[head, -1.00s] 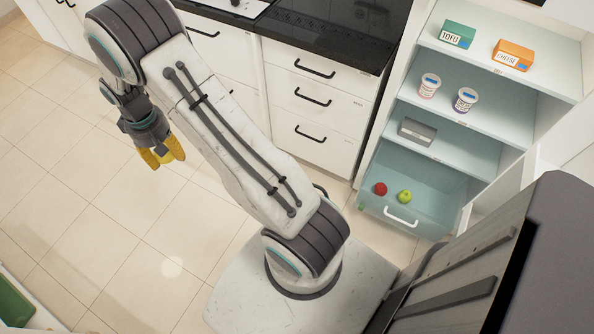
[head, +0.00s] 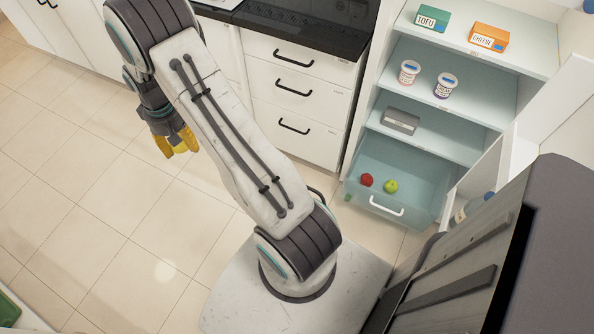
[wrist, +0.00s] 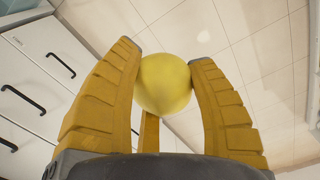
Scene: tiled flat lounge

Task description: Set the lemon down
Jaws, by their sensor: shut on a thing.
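The yellow lemon (wrist: 165,84) is held between the yellow fingers of my gripper (wrist: 166,65) in the wrist view. In the head view my gripper (head: 176,144) hangs over the tiled floor at the left, and the lemon (head: 181,147) shows only partly between the fingers. The fingers are shut on it. No surface touches the lemon from below in these views.
An open fridge at the right has a pulled-out drawer (head: 405,178) with a red fruit (head: 367,180) and a green apple (head: 391,186). Shelves above hold tofu (head: 431,18), cheese (head: 488,37), two tubs and a grey box (head: 400,121). White cabinets with a dark counter (head: 300,30) stand behind.

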